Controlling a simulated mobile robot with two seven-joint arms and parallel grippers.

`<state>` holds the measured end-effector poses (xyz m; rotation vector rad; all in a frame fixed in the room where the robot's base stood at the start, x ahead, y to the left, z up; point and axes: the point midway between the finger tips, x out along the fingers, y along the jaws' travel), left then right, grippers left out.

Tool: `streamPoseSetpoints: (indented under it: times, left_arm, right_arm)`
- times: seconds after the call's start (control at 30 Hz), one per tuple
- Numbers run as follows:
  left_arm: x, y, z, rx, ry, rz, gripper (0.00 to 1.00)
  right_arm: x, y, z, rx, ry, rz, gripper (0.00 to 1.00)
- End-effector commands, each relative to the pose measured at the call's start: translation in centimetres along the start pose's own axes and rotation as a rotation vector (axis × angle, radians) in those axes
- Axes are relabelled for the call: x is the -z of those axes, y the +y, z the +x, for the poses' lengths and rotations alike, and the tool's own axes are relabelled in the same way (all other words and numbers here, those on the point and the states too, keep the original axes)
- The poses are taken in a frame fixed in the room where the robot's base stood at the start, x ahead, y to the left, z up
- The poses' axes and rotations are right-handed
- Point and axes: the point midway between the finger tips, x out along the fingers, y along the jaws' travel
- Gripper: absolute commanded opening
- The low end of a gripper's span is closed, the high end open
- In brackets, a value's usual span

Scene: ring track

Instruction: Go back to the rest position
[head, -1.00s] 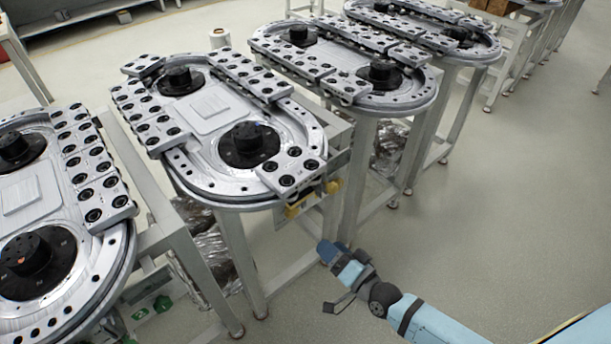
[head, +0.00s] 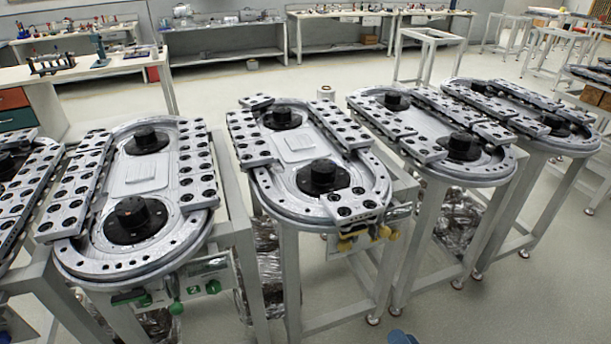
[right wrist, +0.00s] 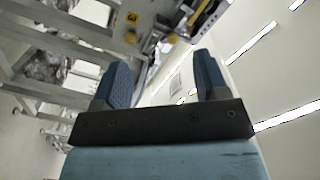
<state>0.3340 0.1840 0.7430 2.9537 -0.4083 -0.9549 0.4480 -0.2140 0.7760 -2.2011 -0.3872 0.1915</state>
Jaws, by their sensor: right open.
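My right gripper shows in the right wrist view (right wrist: 160,66) with its two blue fingers spread apart and nothing between them. In the head view only a small blue piece of it (head: 402,338) shows at the bottom edge, over the floor in front of the tables. My left gripper is in neither current view. The nearest ring track in the middle (head: 298,208) lies on its table, with grey carriages and two black hubs on it. The gripper is apart from it.
A second ring track (head: 75,258) stands left, and others (head: 480,176) stand right, on metal-legged tables. Green (head: 177,307) and yellow knobs (head: 388,233) stick out at the front. Benches (head: 225,60) line the back. Floor at the lower right (head: 530,310) is clear.

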Motion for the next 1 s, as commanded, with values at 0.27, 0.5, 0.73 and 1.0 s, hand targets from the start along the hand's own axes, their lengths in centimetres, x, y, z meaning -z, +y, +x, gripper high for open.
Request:
streamPoseSetpoints:
  times: [0.27, 0.5, 0.73, 1.0]
  left_arm:
    - [0.0, -0.4, 0.0, 0.002, -0.001, 0.011, 0.43]
    - [0.4, -0.8, 0.2, 0.005, 0.007, 0.019, 0.43]
    - [0.1, -0.4, 0.0, 0.003, 0.002, 0.012, 0.43]
    - [-0.1, 0.2, 0.0, -0.001, -0.001, -0.003, 0.43]
  right_arm:
    - [4.1, 4.0, -2.3, -0.012, -0.079, -0.16, 0.67]
    - [2.9, 5.1, -5.9, -0.077, -0.273, -0.465, 0.67]
    - [1.3, 6.1, -10.7, -0.174, -0.52, -0.871, 0.67]
    - [0.6, 6.4, -14.7, -0.281, -0.711, -1.169, 0.67]
